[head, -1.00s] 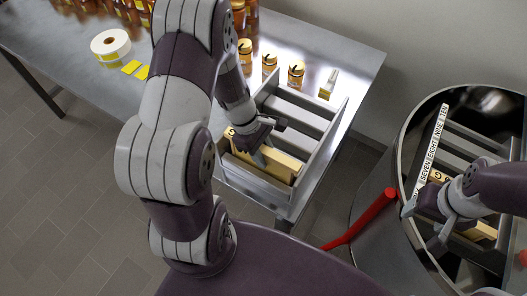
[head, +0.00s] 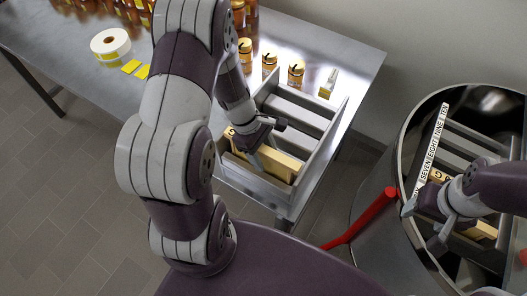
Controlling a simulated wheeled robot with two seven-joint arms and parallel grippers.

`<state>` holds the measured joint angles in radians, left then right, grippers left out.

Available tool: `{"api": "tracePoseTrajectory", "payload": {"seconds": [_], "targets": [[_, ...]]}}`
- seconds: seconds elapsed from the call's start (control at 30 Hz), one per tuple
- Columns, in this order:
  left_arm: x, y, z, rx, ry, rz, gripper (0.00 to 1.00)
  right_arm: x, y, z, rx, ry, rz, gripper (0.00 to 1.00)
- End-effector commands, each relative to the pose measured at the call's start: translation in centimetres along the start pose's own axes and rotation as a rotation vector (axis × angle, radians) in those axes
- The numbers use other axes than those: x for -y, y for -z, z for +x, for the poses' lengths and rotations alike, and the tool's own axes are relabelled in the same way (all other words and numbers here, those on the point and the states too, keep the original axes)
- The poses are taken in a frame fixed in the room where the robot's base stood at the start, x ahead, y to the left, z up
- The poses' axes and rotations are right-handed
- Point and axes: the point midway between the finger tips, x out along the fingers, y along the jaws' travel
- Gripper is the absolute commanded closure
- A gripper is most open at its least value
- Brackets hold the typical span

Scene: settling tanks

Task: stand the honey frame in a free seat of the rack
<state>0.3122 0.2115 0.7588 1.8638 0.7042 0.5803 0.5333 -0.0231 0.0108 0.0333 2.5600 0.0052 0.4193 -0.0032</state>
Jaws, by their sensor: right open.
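A wooden honey frame (head: 278,165) lies along the near part of a grey slotted box on the table. My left gripper (head: 266,143) is over its top bar, near the bar's left end; whether it is shut on the bar I cannot tell. On the right, a grey rack (head: 463,136) with a white strip of number words sits inside a round metal tank. A wooden frame (head: 484,230) shows in the rack, partly hidden by my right arm. My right gripper (head: 424,226) is open by the rack's near end.
The grey box (head: 226,176) has bare slots at its far side. Honey jars (head: 296,74), a label roll (head: 110,44) and yellow labels (head: 131,67) are on the metal table. A red handle (head: 367,220) sticks out from the metal tank (head: 387,247).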

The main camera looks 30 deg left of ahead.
Motion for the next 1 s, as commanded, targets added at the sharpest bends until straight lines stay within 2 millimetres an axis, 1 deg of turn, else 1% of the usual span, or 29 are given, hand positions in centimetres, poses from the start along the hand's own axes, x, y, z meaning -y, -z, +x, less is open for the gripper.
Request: {"api": "tracePoseTrajectory", "payload": {"seconds": [0.27, 0.37, 0.47, 0.6, 0.73, 0.83, 0.9, 1.0], "targets": [[0.1, 0.0, 0.0, 0.0, 0.001, 0.0, 0.38, 0.0, 0.0, 0.0, 0.0, 0.0, 0.0, 0.35], [0.0, 0.0, -0.8, -0.001, -0.002, -0.001, 0.38, 0.0, 0.0, -0.1, 0.0, 0.0, 0.0, 0.35], [-0.1, 0.0, -3.0, -0.003, -0.004, 0.001, 0.38, 0.0, 0.0, -0.2, 0.0, 0.0, 0.0, 0.35], [-0.1, 0.1, -6.9, -0.003, -0.006, 0.001, 0.38, 0.0, 0.0, -0.1, 0.0, 0.0, 0.0, 0.35], [0.0, 0.1, -10.0, -0.003, -0.004, 0.0, 0.38, 0.0, 0.0, 0.0, 0.0, 0.0, 0.0, 0.35], [0.0, 0.1, -11.6, -0.002, -0.002, 0.0, 0.38, 0.0, 0.0, 0.1, 0.0, 0.0, 0.0, 0.35], [0.0, 0.0, -12.3, -0.001, -0.001, -0.001, 0.38, 0.0, 0.0, 0.1, 0.0, 0.0, 0.0, 0.35], [0.0, 0.0, -12.7, 0.0, 0.0, -0.001, 0.38, 0.0, 0.0, 0.1, 0.0, 0.0, 0.0, 0.35]]}}
